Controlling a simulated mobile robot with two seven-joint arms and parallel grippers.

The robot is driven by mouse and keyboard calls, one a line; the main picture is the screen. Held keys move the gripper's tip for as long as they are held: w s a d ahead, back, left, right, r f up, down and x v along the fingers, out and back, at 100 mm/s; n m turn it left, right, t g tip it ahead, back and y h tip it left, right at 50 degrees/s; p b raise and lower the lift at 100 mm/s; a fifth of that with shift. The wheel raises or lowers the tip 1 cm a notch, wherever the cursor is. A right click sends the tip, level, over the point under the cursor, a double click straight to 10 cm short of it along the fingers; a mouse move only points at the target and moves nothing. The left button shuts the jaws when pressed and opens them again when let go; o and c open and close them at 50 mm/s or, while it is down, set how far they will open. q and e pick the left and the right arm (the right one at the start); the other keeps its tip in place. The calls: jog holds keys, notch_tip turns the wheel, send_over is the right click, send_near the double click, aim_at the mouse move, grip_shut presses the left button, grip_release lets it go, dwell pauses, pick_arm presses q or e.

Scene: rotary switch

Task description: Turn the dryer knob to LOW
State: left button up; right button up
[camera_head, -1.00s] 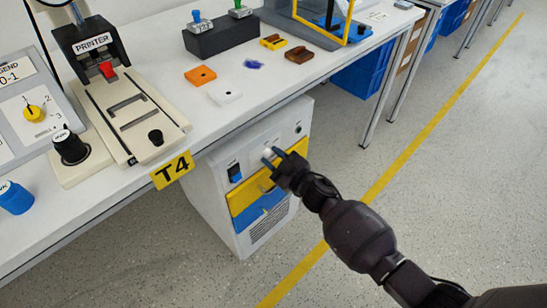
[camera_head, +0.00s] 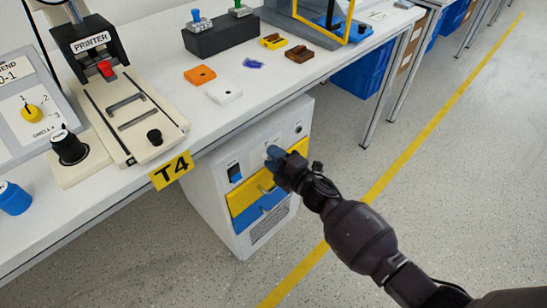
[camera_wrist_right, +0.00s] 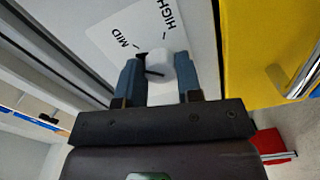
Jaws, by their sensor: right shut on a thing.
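The white dryer cabinet (camera_head: 215,190) stands under the table edge. Its white round knob (camera_wrist_right: 172,66) shows in the right wrist view, with a dark line on its face. The panel label (camera_wrist_right: 137,30) reads MID and HIGH; no LOW marking is visible there. My right gripper (camera_head: 274,157) is at the cabinet front and hides the knob in the head view. In the right wrist view, its blue fingers (camera_wrist_right: 160,80) are on either side of the knob, shut on it. My left gripper is not in view.
A yellow drawer (camera_head: 244,194) with a metal handle (camera_wrist_right: 300,75) is just beside the knob panel, above a blue drawer (camera_head: 250,217). A dark blue switch (camera_head: 235,172) is left of the knob. The tabletop (camera_head: 215,121) overhangs above. The floor to the right is clear.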

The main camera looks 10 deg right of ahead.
pick_arm(q)
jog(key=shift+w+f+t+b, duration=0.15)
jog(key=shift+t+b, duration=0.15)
jog(key=shift+b, duration=0.4)
pick_arm(e)
jog(key=n, duration=0.8)
jog(key=shift+n, duration=0.4)
jog(key=o, duration=0.9)
jog(key=shift+o, duration=0.2)
jog(key=shift+s, duration=0.1)
